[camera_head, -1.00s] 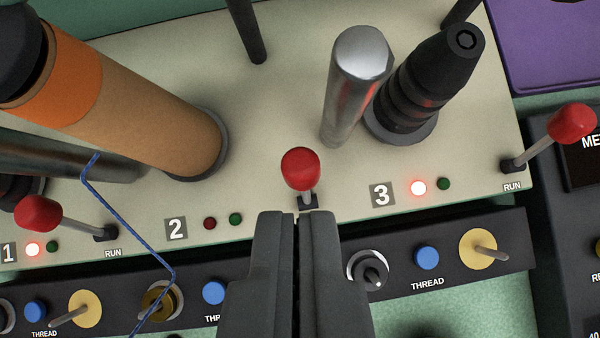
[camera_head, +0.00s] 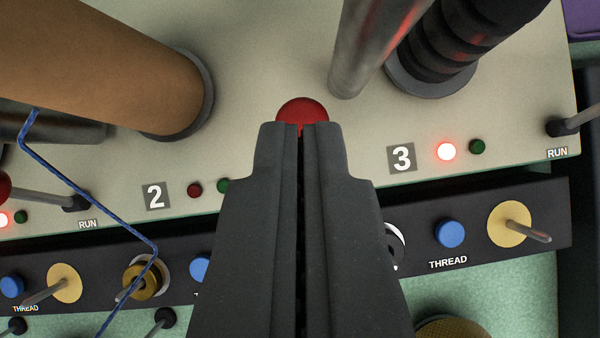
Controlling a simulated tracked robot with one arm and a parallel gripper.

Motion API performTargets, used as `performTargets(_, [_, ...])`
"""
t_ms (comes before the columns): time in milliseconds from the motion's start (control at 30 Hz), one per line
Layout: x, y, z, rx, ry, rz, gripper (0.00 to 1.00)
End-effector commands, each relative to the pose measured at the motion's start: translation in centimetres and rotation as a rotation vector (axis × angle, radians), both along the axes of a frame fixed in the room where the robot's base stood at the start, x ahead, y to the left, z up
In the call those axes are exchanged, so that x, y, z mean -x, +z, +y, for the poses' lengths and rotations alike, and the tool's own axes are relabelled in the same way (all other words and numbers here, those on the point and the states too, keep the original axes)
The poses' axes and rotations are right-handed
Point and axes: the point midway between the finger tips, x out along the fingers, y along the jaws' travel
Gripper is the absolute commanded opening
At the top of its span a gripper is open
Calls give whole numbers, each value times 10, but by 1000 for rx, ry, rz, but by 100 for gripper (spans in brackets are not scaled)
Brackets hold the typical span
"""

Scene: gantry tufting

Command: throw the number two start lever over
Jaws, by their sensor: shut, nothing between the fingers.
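The number two start lever has a red ball knob (camera_head: 302,113) at the picture's middle, right of the "2" label (camera_head: 156,196). My gripper (camera_head: 300,128) is shut and empty, its fingertips overlapping the lower edge of the knob in view. Its fingers hide the lever's stem and base. I cannot tell whether the tips touch the knob.
A brown cone (camera_head: 110,65) stands at left and a metal post (camera_head: 375,45) at upper right, beside a black ribbed cone (camera_head: 440,50). Blue yarn (camera_head: 90,200) crosses the left. The "3" lamp (camera_head: 446,151) glows red. A dark control strip (camera_head: 470,225) runs below.

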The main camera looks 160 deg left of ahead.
Motion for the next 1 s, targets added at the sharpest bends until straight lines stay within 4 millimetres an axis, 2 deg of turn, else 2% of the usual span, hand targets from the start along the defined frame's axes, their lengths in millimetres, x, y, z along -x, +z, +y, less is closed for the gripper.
performTargets(233, [-19, -30, 5, -1, 1, 6, 0])
performTargets(500, [-34, -49, 8, 0, 0, -1, 0])
performTargets(800, [-35, -51, 8, 0, 1, -1, 0])
performTargets(833, [-35, -51, 22, 4, 5, 0, 0])
performTargets(1000, [-35, -51, 8, -2, -3, -5, 0])
